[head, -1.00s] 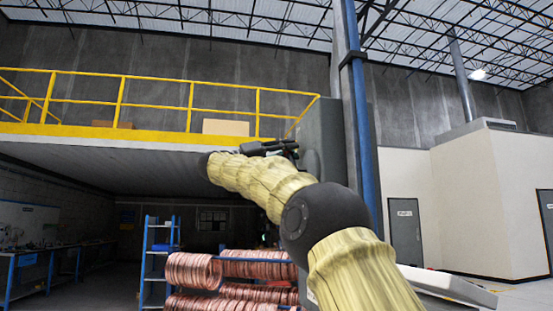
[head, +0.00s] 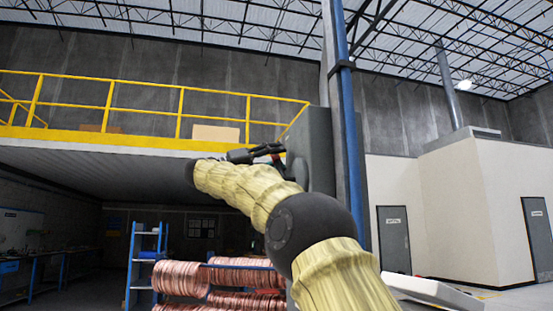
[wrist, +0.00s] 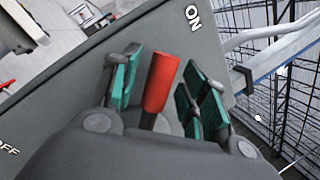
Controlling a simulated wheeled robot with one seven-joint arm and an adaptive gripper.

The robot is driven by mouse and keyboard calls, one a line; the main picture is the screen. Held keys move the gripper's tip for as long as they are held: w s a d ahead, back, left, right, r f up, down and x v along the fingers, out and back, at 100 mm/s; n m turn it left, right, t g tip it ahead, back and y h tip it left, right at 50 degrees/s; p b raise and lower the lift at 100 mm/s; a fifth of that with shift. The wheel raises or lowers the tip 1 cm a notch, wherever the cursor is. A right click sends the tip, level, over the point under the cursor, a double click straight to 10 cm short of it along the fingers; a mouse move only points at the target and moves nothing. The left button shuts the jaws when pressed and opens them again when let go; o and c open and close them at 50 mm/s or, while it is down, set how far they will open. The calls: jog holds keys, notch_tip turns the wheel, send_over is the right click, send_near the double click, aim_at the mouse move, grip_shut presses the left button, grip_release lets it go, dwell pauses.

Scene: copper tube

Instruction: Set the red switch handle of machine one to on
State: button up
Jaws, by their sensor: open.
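The red switch handle (wrist: 161,80) sits on a grey switch box (wrist: 70,75) in the wrist view. "ON" is printed at the box's upper right and "OFF" at its lower left. My gripper (wrist: 160,78) is open, with its teal finger pads on either side of the handle. Gaps show between the pads and the handle, and the handle's base is partly hidden by my gripper. In the head view my gripper (head: 258,154) is beside the tall grey box (head: 315,150), with a small patch of red close to it.
A blue and grey column (head: 346,130) stands right of the box. Copper coils (head: 235,278) on a rack lie below my arm. A blue shelf (head: 146,262) is at the left. In the wrist view, wire mesh (wrist: 285,100) is at the right.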

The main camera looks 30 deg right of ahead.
jog(key=v, duration=1.1)
jog(key=shift+a, duration=0.25)
jog(key=shift+w+f, duration=0.15)
